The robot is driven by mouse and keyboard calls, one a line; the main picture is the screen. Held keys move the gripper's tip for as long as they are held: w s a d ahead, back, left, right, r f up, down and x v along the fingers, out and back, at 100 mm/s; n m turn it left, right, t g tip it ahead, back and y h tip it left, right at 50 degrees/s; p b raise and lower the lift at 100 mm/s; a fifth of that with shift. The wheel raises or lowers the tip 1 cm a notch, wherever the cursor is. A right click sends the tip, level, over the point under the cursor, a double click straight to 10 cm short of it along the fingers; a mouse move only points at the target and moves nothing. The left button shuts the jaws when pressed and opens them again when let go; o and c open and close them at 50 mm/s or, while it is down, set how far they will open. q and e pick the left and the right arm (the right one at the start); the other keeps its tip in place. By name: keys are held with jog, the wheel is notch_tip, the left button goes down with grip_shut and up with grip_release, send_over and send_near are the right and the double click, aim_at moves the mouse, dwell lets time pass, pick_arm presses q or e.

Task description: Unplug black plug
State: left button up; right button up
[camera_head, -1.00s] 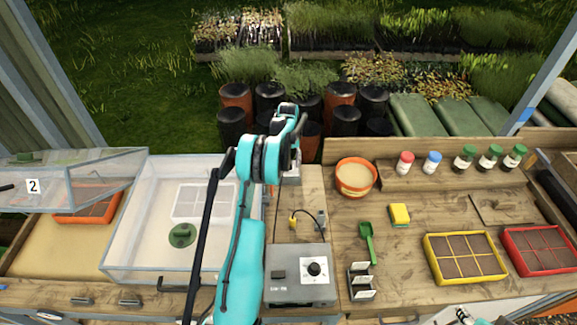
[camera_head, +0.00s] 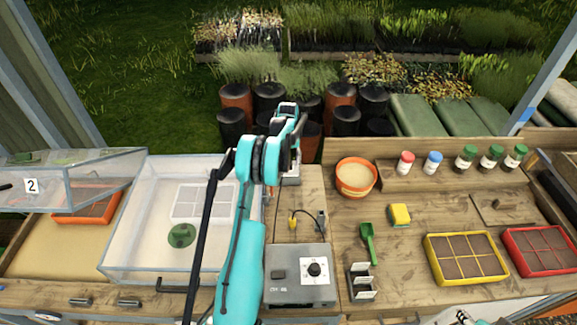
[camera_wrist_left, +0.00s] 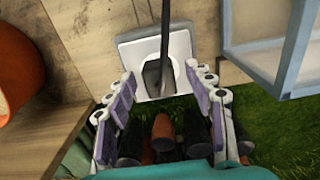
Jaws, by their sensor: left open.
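The black plug (camera_wrist_left: 153,74) sits in a white socket plate (camera_wrist_left: 128,48) in the left wrist view, with a dark cable running up from it. My left gripper (camera_wrist_left: 160,76) is open, with one finger on each side of the plug. I cannot tell whether the fingers touch it. In the head view the plug is hidden behind my left arm; a pale part of the socket (camera_head: 291,180) shows beside the wrist. A small pale tip that may be my right gripper (camera_head: 470,318) shows at the bottom edge; its state is unclear.
A grey control box (camera_head: 298,290) with a dial stands in front on the bench. A yellow connector (camera_head: 292,223) lies behind it. A clear-walled bin (camera_head: 128,250) is at the left. An orange pot (camera_head: 356,184) stands to the right of the socket.

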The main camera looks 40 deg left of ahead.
pick_arm(q)
grip_shut()
jog(key=shift+r, duration=0.15)
jog(key=shift+r+p, duration=1.05)
jog(key=shift+r, duration=1.8)
